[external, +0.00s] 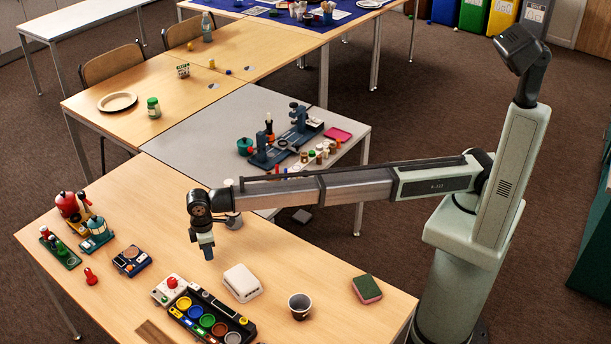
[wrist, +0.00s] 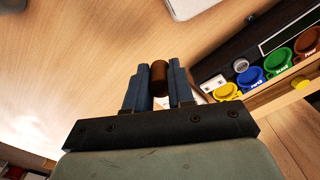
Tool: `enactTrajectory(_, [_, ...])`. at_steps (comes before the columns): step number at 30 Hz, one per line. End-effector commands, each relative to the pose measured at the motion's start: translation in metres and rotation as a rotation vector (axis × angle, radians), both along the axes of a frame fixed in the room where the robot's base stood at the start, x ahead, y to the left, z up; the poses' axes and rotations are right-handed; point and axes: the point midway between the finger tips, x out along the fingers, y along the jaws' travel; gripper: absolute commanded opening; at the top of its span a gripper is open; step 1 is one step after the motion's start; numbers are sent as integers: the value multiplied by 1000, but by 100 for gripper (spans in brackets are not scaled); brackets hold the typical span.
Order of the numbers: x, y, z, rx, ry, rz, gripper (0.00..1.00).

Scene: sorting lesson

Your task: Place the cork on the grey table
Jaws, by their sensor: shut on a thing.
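The cork (wrist: 159,74) is a small brown cylinder in the wrist view. My gripper (wrist: 159,80) is shut on it, with a blue-grey finger on each side. In the external view my gripper (external: 208,253) points down above the wooden front table, left of the white box. I cannot make out the cork there. The grey table (external: 222,127) stands behind my arm, between the front and back wooden tables. Its left part is bare, and my arm hides part of its near edge.
A blue clamp device (external: 288,142), small bottles and a pink pad (external: 338,134) stand on the grey table. The front table holds a white box (external: 242,283), a tray of coloured pots (external: 207,320), a cup (external: 300,306) and a sponge (external: 367,289).

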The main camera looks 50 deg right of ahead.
Motion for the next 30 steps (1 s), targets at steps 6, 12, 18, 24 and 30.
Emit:
enactTrajectory(6, [0,-1,-32,-2,1,1,0])
enactTrajectory(12, [0,0,-56,-1,1,1,0])
enactTrajectory(18, [0,0,-74,-1,1,1,0])
enactTrajectory(24, [0,0,-94,0,0,1,0])
enactTrajectory(30, [0,0,-94,0,0,1,0])
